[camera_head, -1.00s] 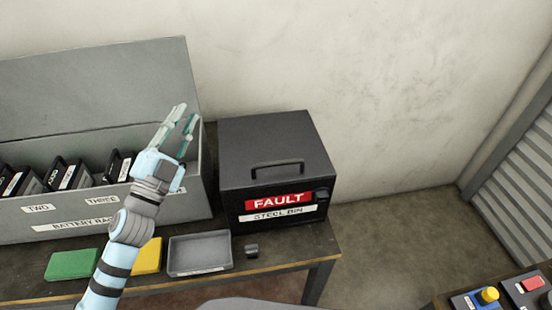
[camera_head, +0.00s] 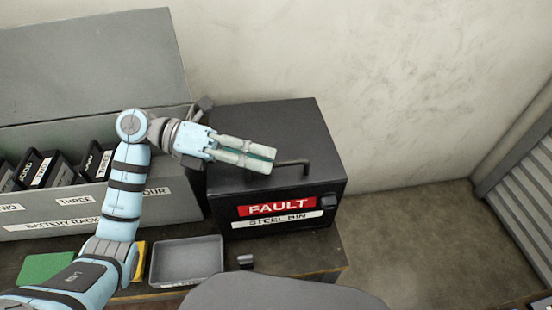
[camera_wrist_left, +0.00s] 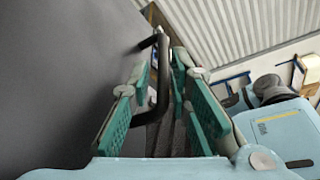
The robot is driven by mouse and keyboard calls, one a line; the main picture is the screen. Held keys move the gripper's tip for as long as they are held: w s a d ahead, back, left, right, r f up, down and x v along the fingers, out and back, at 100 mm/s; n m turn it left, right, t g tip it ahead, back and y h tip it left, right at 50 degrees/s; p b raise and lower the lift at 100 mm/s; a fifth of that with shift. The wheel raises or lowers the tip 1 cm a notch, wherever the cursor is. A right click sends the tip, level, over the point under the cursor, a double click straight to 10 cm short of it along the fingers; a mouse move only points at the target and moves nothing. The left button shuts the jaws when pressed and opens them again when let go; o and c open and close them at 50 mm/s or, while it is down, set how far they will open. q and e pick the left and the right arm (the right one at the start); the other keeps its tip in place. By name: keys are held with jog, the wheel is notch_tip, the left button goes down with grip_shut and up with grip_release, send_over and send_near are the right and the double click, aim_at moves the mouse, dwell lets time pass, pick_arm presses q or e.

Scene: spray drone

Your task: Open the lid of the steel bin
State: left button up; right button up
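The steel bin (camera_head: 232,190) is a dark box with a red FAULT label and a white STEEL BIN label on its front. Its lid (camera_head: 285,120) is closed. The black lid handle (camera_head: 298,163) shows to the right of my left gripper's fingertips; the rest is hidden behind the fingers. My left gripper (camera_head: 273,160) reaches over the lid from the left. In the wrist view, the left gripper (camera_wrist_left: 160,100) has its green-padded fingers apart, and the handle (camera_wrist_left: 162,70) appears in the gap between them. My right gripper is not in view.
The grey battery rack (camera_head: 60,225) with its raised panel stands left of the bin. A shallow grey tray (camera_head: 187,262) and a small dark block (camera_head: 246,261) lie in front, with green (camera_head: 45,267) and yellow pieces further left. Bare floor lies to the right.

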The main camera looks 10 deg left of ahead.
aim_at(275, 163)
pick_arm(q)
jog(key=shift+s+x, duration=0.2)
jog(key=shift+x, duration=1.55)
grip_shut()
